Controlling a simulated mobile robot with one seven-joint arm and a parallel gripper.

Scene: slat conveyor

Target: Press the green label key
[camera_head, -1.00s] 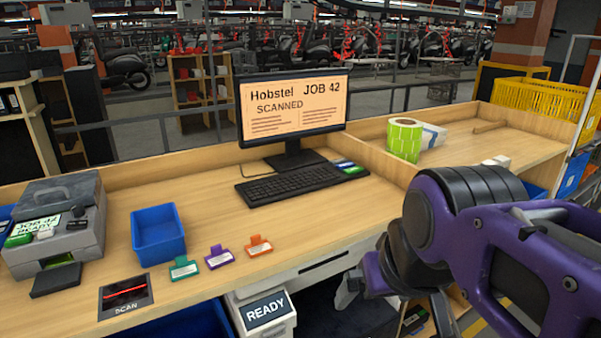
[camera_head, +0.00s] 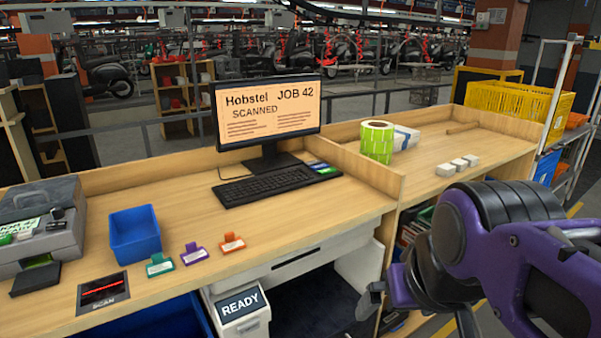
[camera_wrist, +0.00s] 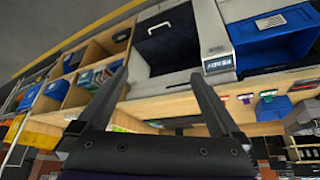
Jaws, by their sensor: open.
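The label printer (camera_head: 50,225), a grey box at the left edge of the head view, has a small screen and a green key (camera_head: 5,239), partly cut off by the frame edge. A small pad (camera_head: 322,169) with green and blue keys lies at the right end of the black keyboard (camera_head: 265,187). I cannot tell which green key is the label key. My gripper (camera_head: 416,314) is open and empty, low in front of the bench and far right of the printer. In the wrist view, my gripper's fingers (camera_wrist: 160,76) are spread apart.
The monitor (camera_head: 268,112) reads "Hobstel JOB 42 SCANNED". A blue bin (camera_head: 135,236), green, purple and orange tags (camera_head: 194,254) and a scan plate (camera_head: 103,293) are on the bench. A green label roll (camera_head: 377,142) and white blocks (camera_head: 459,165) stand at the right.

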